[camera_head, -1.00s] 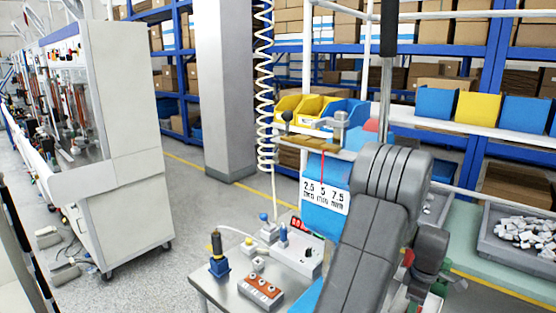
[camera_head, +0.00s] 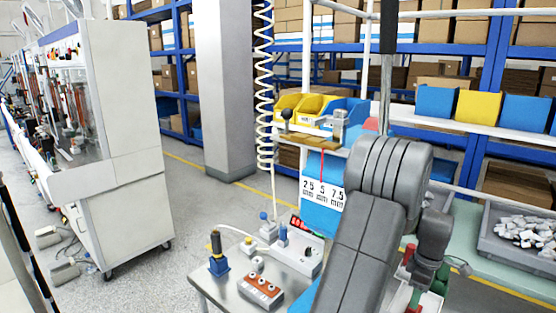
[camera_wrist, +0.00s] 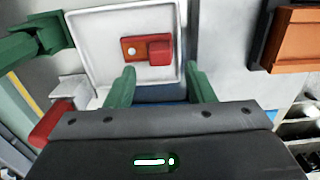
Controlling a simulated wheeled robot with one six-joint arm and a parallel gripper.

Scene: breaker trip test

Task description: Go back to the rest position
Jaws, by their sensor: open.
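My gripper shows in the wrist view (camera_wrist: 164,88) with its two green fingers spread apart and nothing between them. Beyond the fingers is a white square tray (camera_wrist: 98,45) holding a small orange-brown piece (camera_wrist: 131,49) with a red block (camera_wrist: 160,51) at its right. The fingertips appear at the tray's lower edge in that view; I cannot tell the height between them. In the head view my grey arm bends down at the lower right, and the fingertips are not clearly visible.
The metal bench (camera_head: 222,295) carries a blue-based tool stand (camera_head: 218,262), an orange-topped terminal block (camera_head: 261,288) and a white device with a red display (camera_head: 305,250). A grey tray of white parts (camera_head: 490,250) is at the right. Open floor lies left of the bench.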

